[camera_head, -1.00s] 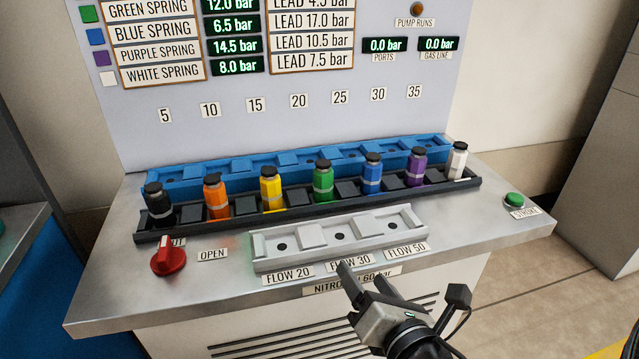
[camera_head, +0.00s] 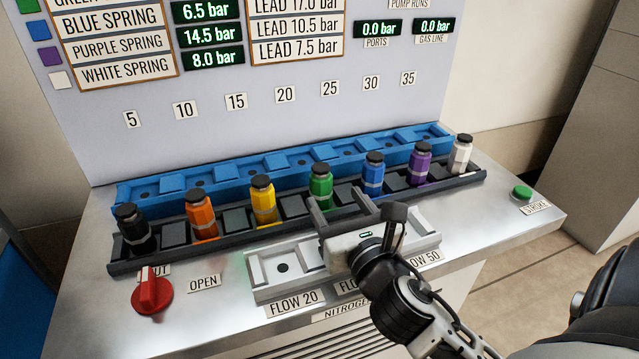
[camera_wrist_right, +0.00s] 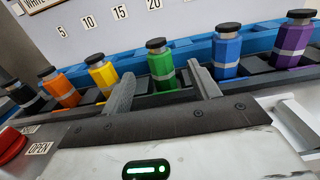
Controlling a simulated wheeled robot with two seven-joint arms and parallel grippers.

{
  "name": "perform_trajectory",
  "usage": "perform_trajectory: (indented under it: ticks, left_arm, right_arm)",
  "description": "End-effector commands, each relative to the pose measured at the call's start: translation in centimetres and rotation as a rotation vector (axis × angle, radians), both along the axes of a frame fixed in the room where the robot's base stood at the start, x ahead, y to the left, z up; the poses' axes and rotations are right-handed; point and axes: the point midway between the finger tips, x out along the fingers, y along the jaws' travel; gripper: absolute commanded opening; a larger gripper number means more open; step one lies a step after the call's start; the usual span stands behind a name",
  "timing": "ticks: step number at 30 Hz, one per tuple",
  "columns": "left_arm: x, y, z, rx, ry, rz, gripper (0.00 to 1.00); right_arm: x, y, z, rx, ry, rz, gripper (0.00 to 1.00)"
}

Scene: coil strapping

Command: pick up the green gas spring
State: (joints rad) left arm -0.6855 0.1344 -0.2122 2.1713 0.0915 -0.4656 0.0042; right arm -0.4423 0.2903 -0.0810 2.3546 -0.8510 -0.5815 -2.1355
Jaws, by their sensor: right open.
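The green gas spring (camera_head: 321,186) stands upright in the black rack, with a dark cap and a grey band. It also shows in the right wrist view (camera_wrist_right: 162,66), beyond and between the two fingers. My right gripper (camera_head: 337,207) is open and empty, its fingers pointing toward the rack just in front of the green spring. In the right wrist view the right gripper (camera_wrist_right: 163,90) has one finger on each side of the green spring's line. I cannot tell whether the fingertips reach beside it. My left gripper is not in view.
Yellow (camera_head: 263,203) and blue (camera_head: 373,174) springs stand on either side in the black rack (camera_head: 290,211). An empty blue rack (camera_head: 240,161) lies behind. A grey three-place block (camera_head: 266,272) lies in front, partly under my right gripper. A red knob (camera_head: 152,291) is at left.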

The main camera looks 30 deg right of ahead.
Motion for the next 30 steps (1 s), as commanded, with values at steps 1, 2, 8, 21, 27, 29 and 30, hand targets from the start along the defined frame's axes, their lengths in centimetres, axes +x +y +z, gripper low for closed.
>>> perform_trajectory:
  ticks: [1, 2, 8, 21, 27, 29, 30]
  left_arm:
    - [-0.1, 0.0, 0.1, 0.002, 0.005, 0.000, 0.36]
    - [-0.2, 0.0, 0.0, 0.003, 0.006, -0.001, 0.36]
    - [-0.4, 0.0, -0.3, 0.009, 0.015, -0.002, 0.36]
    - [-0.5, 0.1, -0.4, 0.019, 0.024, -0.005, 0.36]
    - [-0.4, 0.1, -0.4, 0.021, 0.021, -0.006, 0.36]
    - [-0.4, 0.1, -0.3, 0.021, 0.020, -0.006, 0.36]
    - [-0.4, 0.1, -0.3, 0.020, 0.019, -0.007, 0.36]
  right_arm:
    - [1.1, -0.3, 0.2, -0.002, -0.003, -0.001, 0.61]
    - [1.7, -0.4, 0.3, -0.002, -0.004, -0.001, 0.61]
    - [4.0, -1.0, 0.0, 0.000, 0.000, -0.001, 0.61]
    - [8.8, -2.0, 0.3, 0.002, 0.000, -0.001, 0.61]
    - [9.4, -2.2, 0.2, 0.003, 0.002, 0.000, 0.61]
    - [9.4, -2.1, 0.2, 0.003, 0.002, 0.000, 0.61]
    - [9.4, -2.1, 0.2, 0.003, 0.002, 0.000, 0.61]
